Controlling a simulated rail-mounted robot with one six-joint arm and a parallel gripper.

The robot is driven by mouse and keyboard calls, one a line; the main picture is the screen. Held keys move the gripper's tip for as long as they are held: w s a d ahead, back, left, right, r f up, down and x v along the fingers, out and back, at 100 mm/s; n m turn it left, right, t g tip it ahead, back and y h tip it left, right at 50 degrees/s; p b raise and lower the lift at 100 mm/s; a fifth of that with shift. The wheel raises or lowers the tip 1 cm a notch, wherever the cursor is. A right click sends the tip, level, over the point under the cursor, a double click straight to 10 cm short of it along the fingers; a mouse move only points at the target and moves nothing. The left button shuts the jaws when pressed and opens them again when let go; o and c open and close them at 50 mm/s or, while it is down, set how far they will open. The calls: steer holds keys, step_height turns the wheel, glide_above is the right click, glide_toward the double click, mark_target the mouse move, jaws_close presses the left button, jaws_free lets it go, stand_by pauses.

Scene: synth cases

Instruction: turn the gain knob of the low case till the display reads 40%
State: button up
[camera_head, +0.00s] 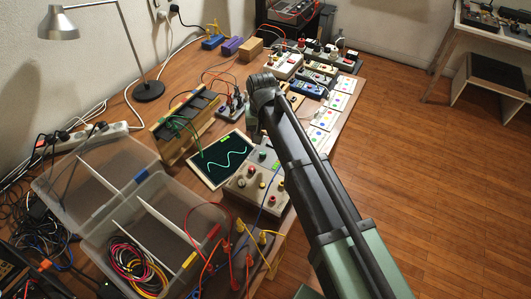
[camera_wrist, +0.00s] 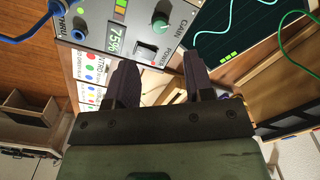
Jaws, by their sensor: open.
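The low grey case (camera_head: 245,193) lies at the table's right edge in the head view, partly behind my arm. The wrist view shows its panel (camera_wrist: 105,12) close up, with the green gain knob (camera_wrist: 161,22), a display (camera_wrist: 116,40) reading 75% and a red-lit power switch (camera_wrist: 146,50). My gripper (camera_wrist: 160,72) is open and empty, its fingers apart below the panel in the picture. The knob shows beyond the gap between the fingertips, clear of both.
A dark screen with a green wave (camera_head: 222,158) lies left of the case. Loose cables and yellow plugs (camera_head: 262,237) are in front of it. A clear divided box (camera_head: 150,225) stands at left. Cards (camera_head: 325,118) line the right edge; open floor lies beyond.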

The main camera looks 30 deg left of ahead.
mark_target(263, 152)
step_height(263, 152, down, 9)
steer(key=b, duration=0.7)
steer(key=shift+r, duration=0.15)
jaws_close()
steer(key=shift+n, duration=0.5)
steer(key=n, duration=0.3)
steer(key=shift+n, duration=0.4)
steer(key=n, duration=0.4)
steer(key=shift+n, duration=0.3)
